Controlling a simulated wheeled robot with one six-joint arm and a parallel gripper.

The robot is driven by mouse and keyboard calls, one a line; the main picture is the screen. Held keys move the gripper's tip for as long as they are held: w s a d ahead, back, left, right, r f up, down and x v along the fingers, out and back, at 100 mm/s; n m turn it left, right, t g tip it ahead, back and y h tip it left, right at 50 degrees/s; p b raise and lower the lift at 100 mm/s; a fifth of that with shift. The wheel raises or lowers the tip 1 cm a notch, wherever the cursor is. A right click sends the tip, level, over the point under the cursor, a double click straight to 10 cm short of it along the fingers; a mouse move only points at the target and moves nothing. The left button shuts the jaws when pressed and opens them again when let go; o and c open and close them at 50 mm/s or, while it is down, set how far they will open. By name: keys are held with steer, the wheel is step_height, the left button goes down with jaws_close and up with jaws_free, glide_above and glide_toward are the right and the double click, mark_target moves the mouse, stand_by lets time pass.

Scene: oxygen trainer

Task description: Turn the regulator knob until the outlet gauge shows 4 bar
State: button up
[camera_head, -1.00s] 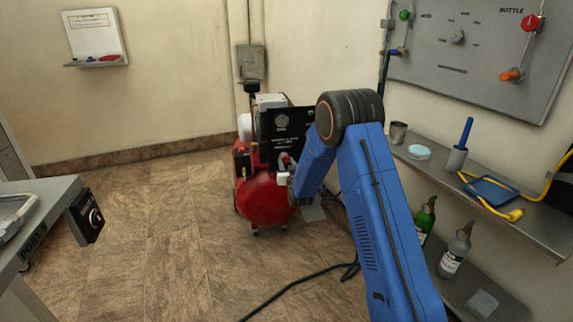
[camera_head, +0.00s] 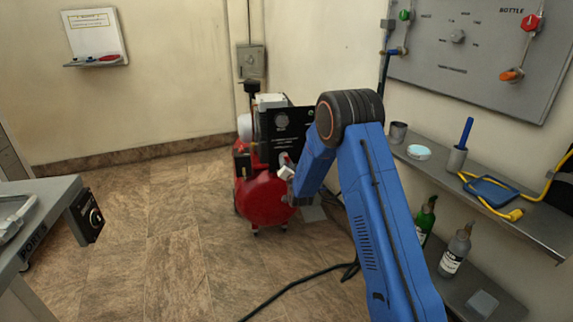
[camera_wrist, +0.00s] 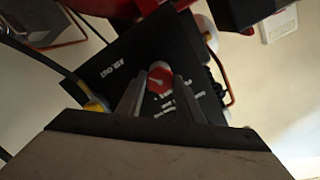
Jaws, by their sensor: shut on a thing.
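The compressor's red tank (camera_head: 264,200) stands on the floor with a black panel (camera_head: 295,135) above it. A round gauge (camera_head: 281,120) is on that panel; its reading is too small to make out. In the wrist view a red round knob (camera_wrist: 160,80) with a pale rim and a light mark sits on the black panel, which has an "AIR OUT" label. My gripper (camera_wrist: 158,88) has one finger on each side of the knob and is shut on it.
A grey cart (camera_head: 40,215) with a black dial box is at the left. A wall shelf (camera_head: 485,200) with tools is at the right, with bottles (camera_head: 455,250) below. A black hose (camera_head: 300,282) lies on the floor. The floor at the middle left is clear.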

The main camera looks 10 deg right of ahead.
stand_by(0.4)
steer(key=o, duration=1.1)
steer(key=shift+c, duration=0.2)
steer(key=s, duration=1.7)
steer(key=shift+s+d, duration=0.25)
steer(key=shift+d, duration=0.1)
steer(key=shift+r, duration=0.1)
